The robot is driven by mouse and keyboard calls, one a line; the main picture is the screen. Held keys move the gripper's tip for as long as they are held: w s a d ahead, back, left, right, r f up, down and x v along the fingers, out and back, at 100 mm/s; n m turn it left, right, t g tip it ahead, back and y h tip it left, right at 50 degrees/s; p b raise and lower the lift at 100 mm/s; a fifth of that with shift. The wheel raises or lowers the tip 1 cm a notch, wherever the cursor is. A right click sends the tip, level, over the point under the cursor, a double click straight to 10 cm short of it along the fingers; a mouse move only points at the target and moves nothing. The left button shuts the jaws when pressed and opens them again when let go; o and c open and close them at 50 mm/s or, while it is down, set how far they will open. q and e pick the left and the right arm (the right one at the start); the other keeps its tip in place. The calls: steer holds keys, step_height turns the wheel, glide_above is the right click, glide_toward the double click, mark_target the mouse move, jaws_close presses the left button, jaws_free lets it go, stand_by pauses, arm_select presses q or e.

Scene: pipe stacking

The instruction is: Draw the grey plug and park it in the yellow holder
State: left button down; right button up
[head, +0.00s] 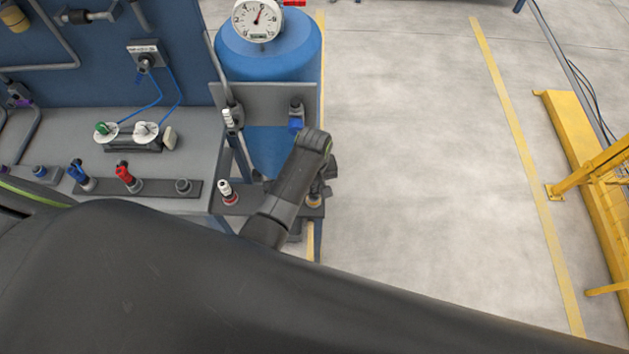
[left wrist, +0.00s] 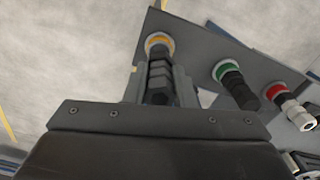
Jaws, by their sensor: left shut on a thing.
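In the left wrist view my left gripper (left wrist: 160,80) is shut on the dark grey, ribbed plug (left wrist: 160,92). The plug's far end is at the yellow-ringed holder (left wrist: 159,40), in line with it; I cannot tell how deep it sits. In the head view my left gripper (head: 318,188) is at the right end of the dark holder plate, and a bit of the yellow holder (head: 314,201) shows below it. The arm hides the plug there. My right gripper is not in view.
A black plug stands in the green-ringed holder (left wrist: 228,72), and a white plug (head: 225,188) in the red-ringed one. Behind are a blue tank (head: 268,60) and a grey panel with a blue fitting (head: 296,124). Blue and red valves (head: 125,175) line the bench. Open floor lies right.

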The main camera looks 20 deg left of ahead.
mark_target(314, 189)
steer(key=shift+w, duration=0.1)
arm_select(q)
steer(key=shift+f, duration=0.25)
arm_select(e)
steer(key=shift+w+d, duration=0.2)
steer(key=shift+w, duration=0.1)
arm_select(q)
steer(key=shift+f, duration=0.1)
steer(key=shift+f+b, duration=0.65)
steer(key=shift+f, duration=0.65)
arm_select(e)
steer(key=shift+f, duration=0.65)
arm_select(q)
steer(key=c, duration=1.1)
jaws_free()
steer(key=shift+r, duration=0.1)
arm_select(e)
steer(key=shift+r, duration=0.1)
